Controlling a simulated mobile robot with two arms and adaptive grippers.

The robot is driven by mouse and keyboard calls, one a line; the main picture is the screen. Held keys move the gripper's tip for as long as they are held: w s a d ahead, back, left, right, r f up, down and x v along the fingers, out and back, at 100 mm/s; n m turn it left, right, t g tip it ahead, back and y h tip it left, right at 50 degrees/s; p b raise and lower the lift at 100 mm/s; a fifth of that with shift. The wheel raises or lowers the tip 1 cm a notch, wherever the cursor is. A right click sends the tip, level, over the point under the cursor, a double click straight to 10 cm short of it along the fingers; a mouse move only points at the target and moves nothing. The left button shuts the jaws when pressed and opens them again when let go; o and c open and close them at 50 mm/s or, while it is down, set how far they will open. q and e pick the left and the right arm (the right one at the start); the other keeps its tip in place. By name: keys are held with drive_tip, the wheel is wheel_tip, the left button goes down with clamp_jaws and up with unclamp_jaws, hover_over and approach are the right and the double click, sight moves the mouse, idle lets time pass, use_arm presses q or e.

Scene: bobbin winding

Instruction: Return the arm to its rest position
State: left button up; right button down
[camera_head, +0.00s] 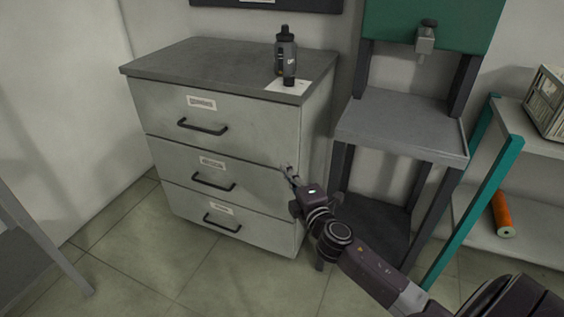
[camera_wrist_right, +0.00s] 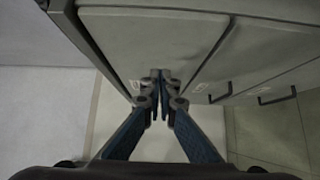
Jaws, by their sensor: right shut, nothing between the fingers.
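My right arm comes in from the lower right of the head view. Its gripper (camera_head: 289,174) is at the right front edge of the grey drawer cabinet (camera_head: 240,113), near the middle drawer's height. In the right wrist view the gripper (camera_wrist_right: 160,75) has its fingertips together with nothing between them, in front of the cabinet's pale panels (camera_wrist_right: 150,45). I cannot tell whether the fingertips touch the cabinet. All three drawers look shut. My left gripper is not in either view.
A teal-framed shelf (camera_head: 535,220) holds an orange roll (camera_head: 502,212). Floor in front is clear.

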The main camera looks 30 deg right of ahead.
drive_tip(key=shift+s+a, duration=0.2)
drive_tip(key=shift+s, duration=1.15)
